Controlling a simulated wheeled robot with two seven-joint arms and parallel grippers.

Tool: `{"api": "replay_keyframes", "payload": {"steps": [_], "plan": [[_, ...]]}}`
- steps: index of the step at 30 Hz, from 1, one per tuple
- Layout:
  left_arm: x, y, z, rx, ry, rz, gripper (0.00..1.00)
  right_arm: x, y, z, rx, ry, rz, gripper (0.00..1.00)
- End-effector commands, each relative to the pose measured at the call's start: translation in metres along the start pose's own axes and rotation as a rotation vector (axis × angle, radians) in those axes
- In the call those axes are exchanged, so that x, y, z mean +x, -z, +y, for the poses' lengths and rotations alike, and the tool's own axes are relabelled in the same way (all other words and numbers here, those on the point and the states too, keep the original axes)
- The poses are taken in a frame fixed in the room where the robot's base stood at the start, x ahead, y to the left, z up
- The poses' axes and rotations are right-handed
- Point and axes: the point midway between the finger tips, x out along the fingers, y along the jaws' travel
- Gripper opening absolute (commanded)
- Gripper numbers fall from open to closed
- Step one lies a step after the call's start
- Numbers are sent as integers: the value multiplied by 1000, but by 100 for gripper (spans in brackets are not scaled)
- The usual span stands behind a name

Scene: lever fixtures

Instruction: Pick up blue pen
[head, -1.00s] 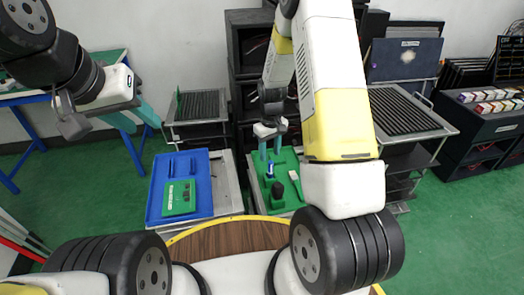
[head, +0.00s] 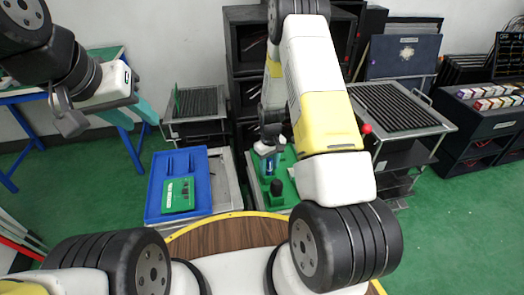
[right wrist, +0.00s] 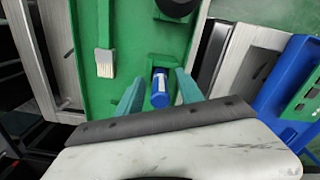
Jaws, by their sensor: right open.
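The blue pen (head: 268,168) stands in a slot of the green tray (head: 290,155) in the head view, partly covered by my right gripper (head: 268,162). In the right wrist view the blue pen (right wrist: 159,92) shows as a short blue cylinder with a lighter end. My right gripper (right wrist: 160,78) is open there, one teal finger on each side of the pen. I cannot tell whether either finger touches it. My left gripper (head: 143,126) is open and empty, in the air at the left, far from the pen.
A black round object (head: 277,188) and a white-bristled brush (right wrist: 105,62) share the green tray near the pen. A blue tray (head: 205,200) with a green box (head: 178,195) lies to the left.

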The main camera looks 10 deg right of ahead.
Motion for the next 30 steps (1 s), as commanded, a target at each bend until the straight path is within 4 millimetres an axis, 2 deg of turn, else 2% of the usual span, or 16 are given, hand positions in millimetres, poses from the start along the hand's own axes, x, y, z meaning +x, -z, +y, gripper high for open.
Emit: {"api": "replay_keyframes", "payload": {"steps": [1,7,19,23,30], "plan": [[0,0,0,0,0,0,36,0,0,0,0,0,0,38],[0,0,0,0,0,0,36,0,0,0,0,0,0,0],[0,0,0,0,0,0,36,-6,1,0,0,0,1,0],[0,0,0,0,0,0,36,-26,2,0,-1,-2,4,0],[0,0,0,0,0,0,36,-75,1,0,-1,-1,4,0]]}}
